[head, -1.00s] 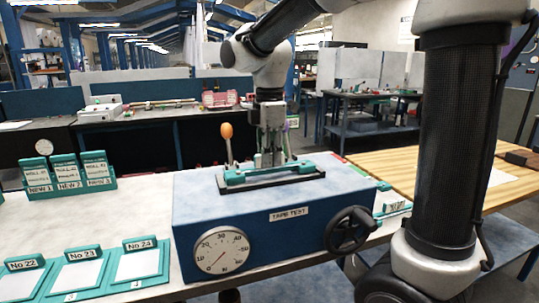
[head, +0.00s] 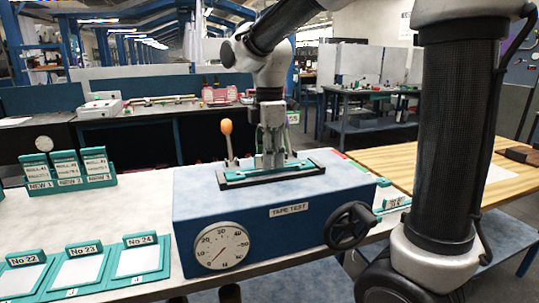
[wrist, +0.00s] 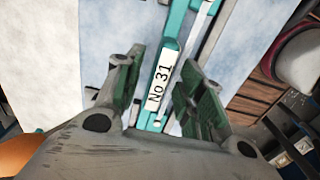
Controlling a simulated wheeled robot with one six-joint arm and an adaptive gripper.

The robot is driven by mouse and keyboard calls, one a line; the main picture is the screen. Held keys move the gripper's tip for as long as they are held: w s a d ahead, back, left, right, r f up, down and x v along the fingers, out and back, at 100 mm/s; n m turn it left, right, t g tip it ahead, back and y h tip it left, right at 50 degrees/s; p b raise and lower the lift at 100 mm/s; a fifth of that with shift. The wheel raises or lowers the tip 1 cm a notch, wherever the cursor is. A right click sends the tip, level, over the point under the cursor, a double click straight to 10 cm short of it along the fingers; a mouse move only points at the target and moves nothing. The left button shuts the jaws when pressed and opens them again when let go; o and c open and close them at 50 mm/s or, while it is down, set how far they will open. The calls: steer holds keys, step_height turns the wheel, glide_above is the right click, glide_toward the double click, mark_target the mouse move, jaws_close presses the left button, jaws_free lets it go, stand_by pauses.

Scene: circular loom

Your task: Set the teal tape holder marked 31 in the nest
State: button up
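The teal tape holder (wrist: 174,28) carries a white "No 31" label in the wrist view. In the head view the holder (head: 236,175) lies low in the dark-rimmed nest (head: 272,182) on top of the blue tape test box. It looks level with the rim, but full seating cannot be seen. My gripper (head: 269,163) points down over the holder's middle. In the wrist view my gripper's green-padded fingers (wrist: 162,72) stand on either side of the labelled part. They look open, with narrow gaps beside the label. The fingertips' lower ends are hard to see.
The tape test box (head: 290,232) has an upright orange-knobbed lever (head: 226,127) left of the nest, a dial (head: 222,247) and a black handwheel (head: 350,226). Teal holders No 22, 23 (head: 84,270) and 24 lie at left. A card rack (head: 68,185) stands behind them.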

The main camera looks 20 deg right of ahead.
steer(key=shift+r, duration=0.1)
step_height(320, 180, up, 12)
stand_by(0.4)
stand_by(0.4)
